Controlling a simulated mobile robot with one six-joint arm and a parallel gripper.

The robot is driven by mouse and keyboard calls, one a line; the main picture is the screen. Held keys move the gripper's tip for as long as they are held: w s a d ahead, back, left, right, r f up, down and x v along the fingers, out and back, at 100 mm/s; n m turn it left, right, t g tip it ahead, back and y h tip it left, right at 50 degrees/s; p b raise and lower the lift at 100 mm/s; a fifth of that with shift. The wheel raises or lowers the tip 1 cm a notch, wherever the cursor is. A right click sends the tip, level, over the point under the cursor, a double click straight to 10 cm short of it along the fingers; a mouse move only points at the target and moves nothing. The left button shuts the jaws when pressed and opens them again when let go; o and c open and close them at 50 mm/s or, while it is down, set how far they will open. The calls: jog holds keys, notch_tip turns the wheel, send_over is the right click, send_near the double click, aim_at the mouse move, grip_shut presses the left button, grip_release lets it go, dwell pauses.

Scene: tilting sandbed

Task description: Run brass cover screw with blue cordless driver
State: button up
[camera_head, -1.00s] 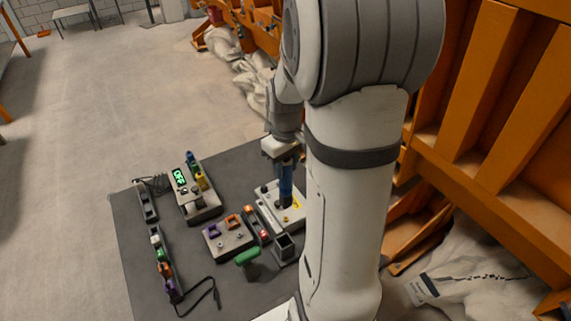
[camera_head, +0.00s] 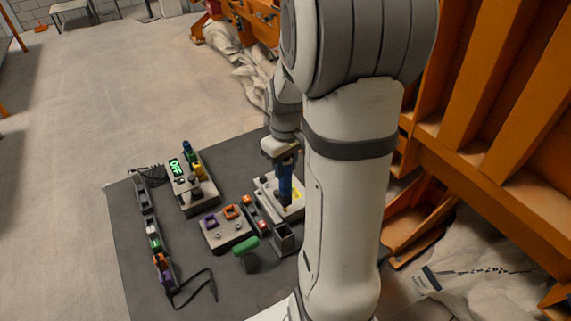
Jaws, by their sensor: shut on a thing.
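My gripper (camera_head: 285,160) is shut on the blue cordless driver (camera_head: 285,183), which it holds upright with its tip end down. The driver's lower end is over the light grey box with a yellow mark (camera_head: 296,196). I cannot tell whether the tip touches the box. The brass cover screw cannot be made out; the driver and my arm may hide it. My arm also covers what lies to the right of the box.
A grey block with purple and orange pieces (camera_head: 228,232), a green-handled tool (camera_head: 246,246) and an open dark holder (camera_head: 283,240) stand nearby. Orange framework (camera_head: 490,150) rises at right.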

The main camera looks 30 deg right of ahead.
jog(key=shift+s+f+b, duration=0.1)
jog(key=shift+f+b, duration=0.55)
jog(key=shift+f, duration=0.1)
dwell(1.7)
